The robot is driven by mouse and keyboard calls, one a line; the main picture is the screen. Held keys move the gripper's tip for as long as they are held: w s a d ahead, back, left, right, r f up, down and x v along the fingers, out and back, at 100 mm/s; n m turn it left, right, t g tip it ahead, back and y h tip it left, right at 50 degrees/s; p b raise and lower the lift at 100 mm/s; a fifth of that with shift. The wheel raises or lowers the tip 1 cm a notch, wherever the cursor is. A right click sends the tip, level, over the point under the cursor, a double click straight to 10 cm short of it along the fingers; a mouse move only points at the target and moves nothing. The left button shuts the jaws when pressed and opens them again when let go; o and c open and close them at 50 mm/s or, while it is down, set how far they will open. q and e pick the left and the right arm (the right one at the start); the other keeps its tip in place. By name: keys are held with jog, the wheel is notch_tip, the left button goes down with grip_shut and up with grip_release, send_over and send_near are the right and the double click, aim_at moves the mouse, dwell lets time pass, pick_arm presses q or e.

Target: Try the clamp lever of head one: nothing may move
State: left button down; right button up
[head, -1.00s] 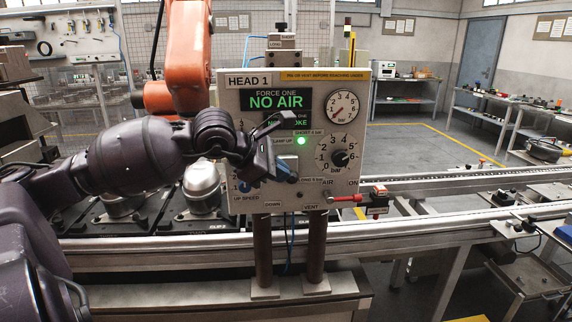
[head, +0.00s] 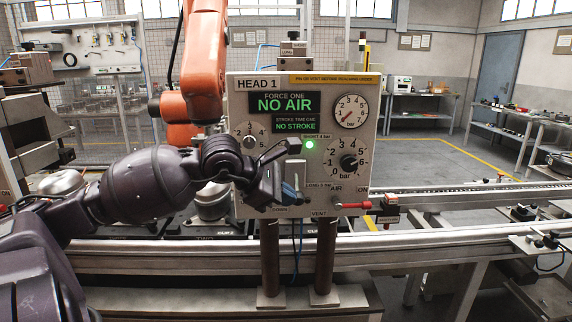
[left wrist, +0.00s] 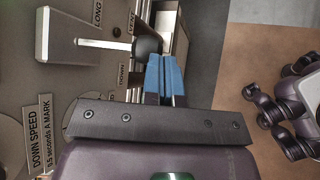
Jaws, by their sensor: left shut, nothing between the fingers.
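The HEAD 1 panel (head: 305,92) reads NO AIR and NO STROKE, with a green lamp (head: 310,145) lit. The clamp lever's pale block (head: 294,172) is on the panel above the DOWN label. The left wrist view shows its metal stem (left wrist: 105,44) and dark knob (left wrist: 147,46). My left gripper (head: 289,193) is shut and empty at the lever's lower end; in the left wrist view its blue fingertips (left wrist: 165,72) are right beside the knob. I cannot tell whether they touch. My right gripper is not in view.
A red AIR handle (head: 350,205) lies horizontal at the panel's lower right. A gauge (head: 351,112) and a bar dial (head: 347,162) are above it. An orange arm (head: 204,65) stands behind on the left. Conveyor rails (head: 440,232) run below.

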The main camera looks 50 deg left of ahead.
pick_arm(q)
jog(key=shift+r, duration=0.15)
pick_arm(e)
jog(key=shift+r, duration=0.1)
pick_arm(q)
jog(key=shift+r+p, duration=0.35)
jog(key=shift+r, duration=0.3)
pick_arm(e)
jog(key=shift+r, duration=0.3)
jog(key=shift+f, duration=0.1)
